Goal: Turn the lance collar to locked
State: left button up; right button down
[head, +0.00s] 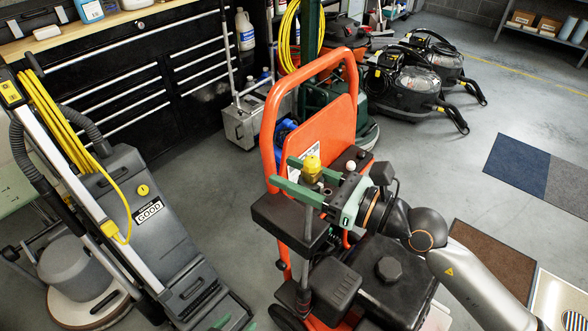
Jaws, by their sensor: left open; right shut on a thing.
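The lance collar (312,164) is a small yellow knob-like piece with a brass-coloured part beneath it. It sits at the top of an upright dark lance (307,225) on the orange and black machine (330,120). My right gripper (285,171) reaches in from the right, and its two green fingers close around the collar from either side. The collar's lock mark is too small to read. My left gripper (235,324) shows only as green fingertips at the bottom edge; they are apart, with nothing seen between them.
A dark floor-cleaning machine (165,215) with a yellow cable stands at the left. A black drawer cabinet (130,85) is behind it. Black vacuum cleaners (405,85) stand at the back right. Blue and grey mats (530,170) and a brown mat (500,255) lie on the right floor.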

jog(key=shift+c, duration=1.5)
grip_release()
pick_arm(q)
jog(key=shift+w, duration=0.1)
jog(key=f+b, duration=0.1)
jog(key=b, duration=0.1)
jog(key=f+b, duration=0.1)
jog(key=b, duration=0.1)
jog(key=shift+d+f, duration=0.35)
pick_arm(e)
jog(key=v, duration=1.2)
jog(key=shift+d, duration=0.2)
jog(key=shift+s+f, duration=0.1)
